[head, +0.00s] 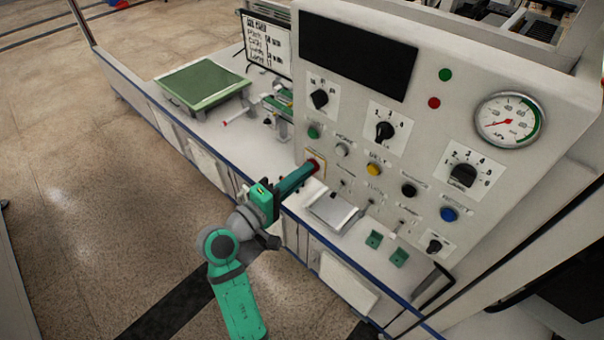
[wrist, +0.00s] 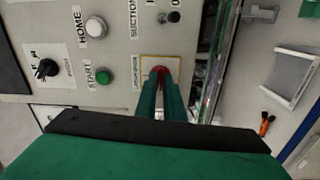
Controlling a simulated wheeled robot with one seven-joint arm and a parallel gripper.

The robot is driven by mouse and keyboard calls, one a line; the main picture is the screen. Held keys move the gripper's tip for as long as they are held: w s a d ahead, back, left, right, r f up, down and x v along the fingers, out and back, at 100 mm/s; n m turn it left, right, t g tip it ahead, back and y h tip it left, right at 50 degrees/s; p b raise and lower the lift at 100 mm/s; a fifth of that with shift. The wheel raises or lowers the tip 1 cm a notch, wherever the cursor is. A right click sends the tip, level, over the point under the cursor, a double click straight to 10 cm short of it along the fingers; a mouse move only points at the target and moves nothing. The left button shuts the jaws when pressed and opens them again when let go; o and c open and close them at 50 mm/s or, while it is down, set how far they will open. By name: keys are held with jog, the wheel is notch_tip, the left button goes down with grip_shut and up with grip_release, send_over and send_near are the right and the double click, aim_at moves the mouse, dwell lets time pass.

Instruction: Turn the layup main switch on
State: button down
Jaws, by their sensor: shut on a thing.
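The main switch (head: 314,165) is a red knob on a yellow-bordered plate at the lower left of the white control panel. In the wrist view its red part (wrist: 160,69) shows just between and above my fingertips, and the rest is hidden. My gripper (head: 308,171) reaches the panel from the left and front, with its green fingers shut on the knob. In the wrist view the fingers of my gripper (wrist: 161,80) are close together at the plate. The knob's angle cannot be read behind the fingers.
A green start button (wrist: 103,76) and a white home button (wrist: 96,27) sit near the switch. A suction toggle (wrist: 169,17) is close to the fingers. A grey tray (head: 333,211) lies on the ledge below. A green-topped plate (head: 203,84) lies on the bench to the left.

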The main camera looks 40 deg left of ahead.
jog(key=shift+m, duration=8.5)
jog(key=c, duration=1.9)
grip_release()
jog(key=shift+o, duration=0.2)
jog(key=s, duration=1.1)
jog(key=shift+a, duration=0.4)
jog(key=shift+w, duration=0.1)
